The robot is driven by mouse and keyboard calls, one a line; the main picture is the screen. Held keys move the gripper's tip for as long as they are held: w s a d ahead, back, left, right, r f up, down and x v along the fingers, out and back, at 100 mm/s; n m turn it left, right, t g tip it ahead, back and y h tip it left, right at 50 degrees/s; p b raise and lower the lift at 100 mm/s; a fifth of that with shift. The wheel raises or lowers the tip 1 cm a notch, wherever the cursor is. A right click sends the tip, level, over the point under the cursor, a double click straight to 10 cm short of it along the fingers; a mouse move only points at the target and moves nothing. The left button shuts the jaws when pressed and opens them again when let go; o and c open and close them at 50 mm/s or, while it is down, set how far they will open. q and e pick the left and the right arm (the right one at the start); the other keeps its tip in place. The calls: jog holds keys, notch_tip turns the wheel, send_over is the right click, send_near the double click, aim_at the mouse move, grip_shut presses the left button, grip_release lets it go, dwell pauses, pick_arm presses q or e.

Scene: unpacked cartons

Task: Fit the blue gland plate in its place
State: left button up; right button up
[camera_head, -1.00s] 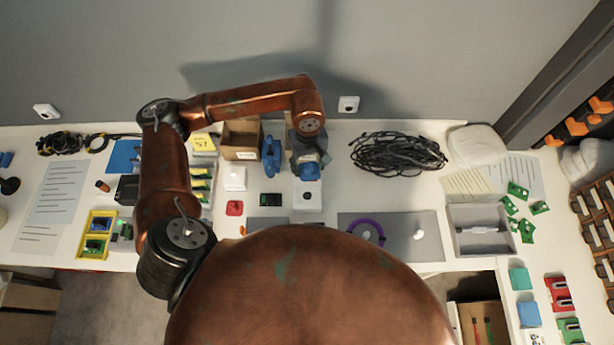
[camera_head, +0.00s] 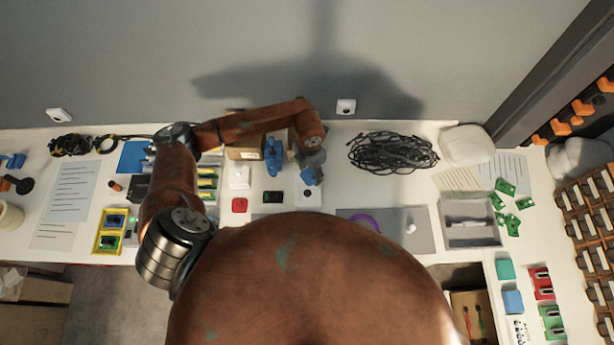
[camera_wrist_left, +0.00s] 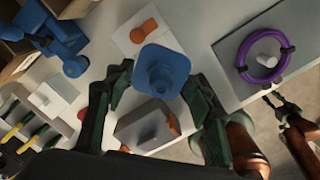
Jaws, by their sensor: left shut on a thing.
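The blue gland plate (camera_wrist_left: 161,72) is a square blue piece with a stepped round stub, in the left wrist view. It sits between the dark green fingertips of my left gripper (camera_wrist_left: 160,88), which is shut on it. In the head view my left gripper (camera_head: 312,172) is over the middle of the bench, just behind a white block with a dark round spot (camera_head: 308,195). The plate is mostly hidden there. A white piece with an orange knob (camera_wrist_left: 143,33) lies beyond the plate. In the wrist view, part of my right gripper (camera_wrist_left: 278,103) shows small at the right edge.
A grey block with a knob (camera_wrist_left: 148,125) shows between my left fingers. A purple ring (camera_wrist_left: 265,62) lies on a grey mat to the right. A blue clamp-like thing (camera_head: 273,157) and a carton (camera_head: 245,150) stand close on the left. Black cable (camera_head: 392,153) lies back right.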

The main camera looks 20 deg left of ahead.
aim_at(307, 179)
pick_arm(q)
jog(key=n, duration=0.2)
jog(key=f+n+p, duration=0.1)
jog(key=n, duration=0.1)
jog(key=n+p, duration=0.1)
jog(key=n, duration=0.1)
jog(key=shift+s+f, duration=0.15)
jog(key=shift+s, duration=0.2)
jog(key=n, duration=0.1)
jog(key=f+n+p, duration=0.1)
jog(key=n, duration=0.2)
jog(key=shift+s+a+f, duration=0.1)
jog(key=shift+s+f, duration=0.05)
jog(key=shift+s, duration=0.15)
jog(key=shift+s+f+n, duration=0.15)
jog(key=shift+f+n, duration=0.15)
jog(key=shift+n, duration=0.5)
jog(key=shift+f+b, duration=1.4)
jog(key=shift+f, duration=0.8)
jog(key=shift+f, duration=0.3)
jog(key=shift+f+b, duration=1.8)
jog(key=shift+f, duration=0.45)
jog(key=o, duration=1.2)
